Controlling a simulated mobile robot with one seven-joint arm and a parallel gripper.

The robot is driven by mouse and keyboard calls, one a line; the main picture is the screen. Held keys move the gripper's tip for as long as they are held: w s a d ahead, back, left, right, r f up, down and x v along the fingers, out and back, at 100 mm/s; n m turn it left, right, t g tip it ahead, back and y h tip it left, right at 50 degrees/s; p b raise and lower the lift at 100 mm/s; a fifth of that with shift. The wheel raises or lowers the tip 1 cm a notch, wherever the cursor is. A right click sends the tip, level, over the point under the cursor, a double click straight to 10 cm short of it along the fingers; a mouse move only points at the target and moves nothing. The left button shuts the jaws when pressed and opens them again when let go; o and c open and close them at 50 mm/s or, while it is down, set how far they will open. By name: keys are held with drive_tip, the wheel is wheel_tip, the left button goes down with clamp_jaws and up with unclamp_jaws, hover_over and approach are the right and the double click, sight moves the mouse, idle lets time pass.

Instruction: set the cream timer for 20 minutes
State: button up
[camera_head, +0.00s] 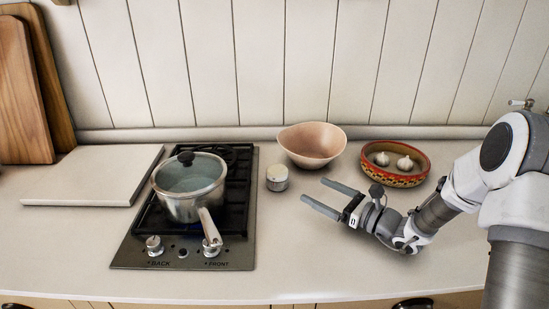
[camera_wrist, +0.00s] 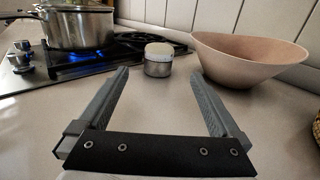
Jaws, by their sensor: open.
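The cream timer (camera_head: 277,177) is a small round piece with a cream top and a grey lower part. It stands upright on the counter, between the hob and the pink bowl. In the wrist view the timer (camera_wrist: 159,59) stands beyond my fingertips, centred between them. My gripper (camera_head: 322,197) is open and empty, low over the counter, to the right of the timer and apart from it. In the wrist view both fingers of my gripper (camera_wrist: 160,82) point toward the timer. Any marks on the timer are too small to read.
A lidded pot (camera_head: 187,202) stands on the hob (camera_head: 128,251), with a blue flame under it. A pink bowl (camera_head: 312,146) is behind the timer to the right. A patterned dish (camera_head: 394,178) holds garlic. A pale board (camera_head: 60,188) lies left. The front counter is clear.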

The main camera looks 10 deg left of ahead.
sight(270, 167)
drive_tip(key=shift+a, duration=0.2)
drive_tip(key=x, duration=1.7)
drive_tip(key=shift+b, duration=0.4)
drive_tip(key=shift+c, duration=0.3)
drive_tip(key=shift+f, duration=0.1)
drive_tip(key=c, duration=1.2)
drive_tip(key=shift+b, duration=0.3)
drive_tip(key=shift+w+m+t+b, duration=0.1)
drive_tip(key=shift+m+t+b, duration=0.2)
drive_tip(key=shift+t, duration=0.1)
drive_tip(key=o, duration=1.3)
drive_tip(key=shift+c, duration=0.2)
